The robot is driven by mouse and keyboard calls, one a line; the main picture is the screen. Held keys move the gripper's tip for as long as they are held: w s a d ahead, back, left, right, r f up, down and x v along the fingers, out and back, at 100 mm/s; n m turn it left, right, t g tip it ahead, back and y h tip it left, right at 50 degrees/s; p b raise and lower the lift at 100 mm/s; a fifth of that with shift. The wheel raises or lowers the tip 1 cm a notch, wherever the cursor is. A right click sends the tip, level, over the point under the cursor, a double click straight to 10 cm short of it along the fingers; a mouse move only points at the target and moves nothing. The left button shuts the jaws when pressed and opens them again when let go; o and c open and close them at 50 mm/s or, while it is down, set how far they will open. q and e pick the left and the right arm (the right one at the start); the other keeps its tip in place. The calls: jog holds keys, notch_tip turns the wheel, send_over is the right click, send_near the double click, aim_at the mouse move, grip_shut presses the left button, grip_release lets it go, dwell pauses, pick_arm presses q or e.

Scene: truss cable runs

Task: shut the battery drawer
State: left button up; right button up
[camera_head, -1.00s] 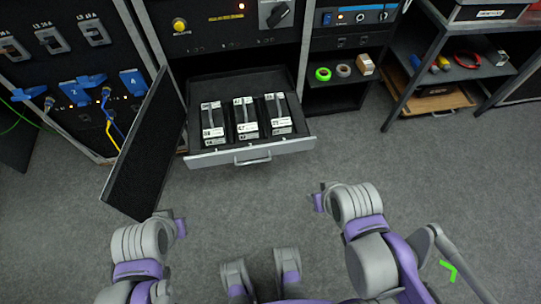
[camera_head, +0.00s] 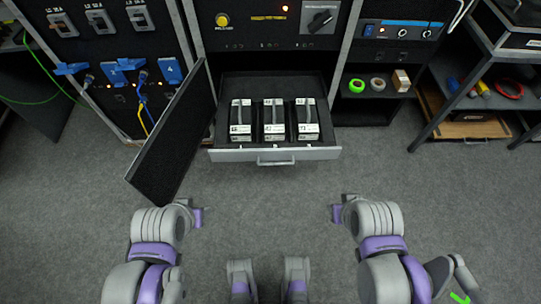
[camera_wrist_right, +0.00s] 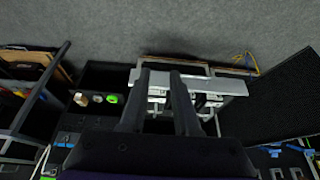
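The battery drawer (camera_head: 326,154) is pulled out of the rack in the head view, its silver front facing me with a bar handle (camera_head: 276,161). Three batteries (camera_head: 274,118) with white labels stand in its dark tray. The silver front also shows in the right wrist view (camera_wrist_right: 225,86), beyond the fingers. My right gripper (camera_wrist_right: 161,74) is open and empty; in the head view it is over the floor, nearer me and right of the drawer. My left gripper (camera_head: 197,216) is nearer me and left of the drawer, touching nothing; its fingers are too small to judge.
A dark door panel (camera_head: 175,135) stands swung open just left of the drawer. Blue plugs and cables (camera_head: 116,70) are on the left cabinet. A shelf with green tape (camera_head: 357,86) and a metal rack (camera_head: 447,105) stand right. The floor before the drawer is clear.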

jog(key=shift+w+a+n, duration=0.1)
jog(key=shift+w+n, duration=0.2)
jog(key=shift+w, duration=0.1)
jog(key=shift+c, duration=1.1)
jog(key=w+f+n, duration=0.1)
jog(key=w+n, duration=0.1)
jog(key=w+a+f+n+y, duration=0.1)
jog(key=w+n, duration=0.2)
jog(key=w+a+f+n+y, duration=0.1)
jog(key=w+n, duration=0.1)
jog(key=w, duration=0.1)
jog(key=shift+w+f, duration=0.15)
jog(key=shift+f, duration=0.05)
grip_shut()
jog(key=n+t+y+b, duration=0.1)
jog(key=n+y+b, duration=0.2)
jog(key=n, duration=0.6)
send_near(291, 154)
jog(key=s+a+x, duration=0.1)
jog(key=x, duration=0.3)
pick_arm(q)
jog(key=f, duration=0.3)
jog(key=shift+w+a+f, duration=0.25)
jog(key=shift+w+a, duration=0.1)
jog(key=shift+w, duration=0.05)
pick_arm(e)
jog(key=shift+w+d+f, duration=0.2)
jog(key=shift+w, duration=0.4)
jog(key=shift+w, duration=0.1)
